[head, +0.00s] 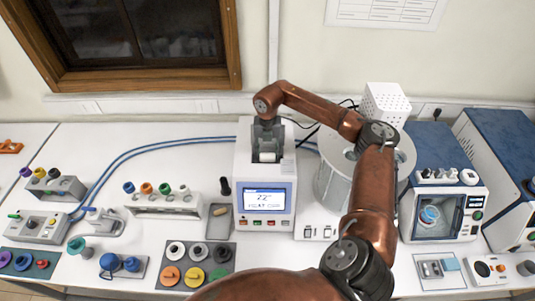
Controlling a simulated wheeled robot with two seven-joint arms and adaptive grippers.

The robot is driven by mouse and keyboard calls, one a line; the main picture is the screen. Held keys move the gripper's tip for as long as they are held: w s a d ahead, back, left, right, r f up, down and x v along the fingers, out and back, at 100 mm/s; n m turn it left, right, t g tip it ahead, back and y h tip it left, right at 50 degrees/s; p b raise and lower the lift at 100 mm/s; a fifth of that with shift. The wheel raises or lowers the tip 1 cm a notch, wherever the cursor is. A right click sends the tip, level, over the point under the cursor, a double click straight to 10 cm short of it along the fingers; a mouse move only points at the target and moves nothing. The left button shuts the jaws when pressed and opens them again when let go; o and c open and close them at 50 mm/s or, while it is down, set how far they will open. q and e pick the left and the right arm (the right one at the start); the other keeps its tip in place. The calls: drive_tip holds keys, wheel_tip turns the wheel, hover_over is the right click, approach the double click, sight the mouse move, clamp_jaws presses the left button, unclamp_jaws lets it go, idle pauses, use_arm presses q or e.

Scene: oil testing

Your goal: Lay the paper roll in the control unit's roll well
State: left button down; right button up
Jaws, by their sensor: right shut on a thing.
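The control unit (282,176) is a white box with a lit screen and a row of coloured buttons, standing mid-bench. My right gripper (267,150) reaches down over its top from the right and is shut on the paper roll (267,156). Only a small white part of the roll shows, between the fingers at the unit's top. The roll well is mostly hidden by the gripper, so I cannot tell whether the roll touches its floor. My left gripper is out of view.
A blue-topped machine (440,150) is farther right. A rack with coloured caps (165,207) and a grey tray (218,222) lie left. Blue hoses (150,148) run behind.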

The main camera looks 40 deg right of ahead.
drive_tip(key=shift+f+b, duration=0.35)
drive_tip(key=shift+f, duration=0.2)
idle(0.4)
drive_tip(key=o, duration=0.9)
drive_tip(key=shift+r, duration=0.1)
drive_tip(key=shift+r+p, duration=3.2)
drive_tip(key=shift+r, duration=2.2)
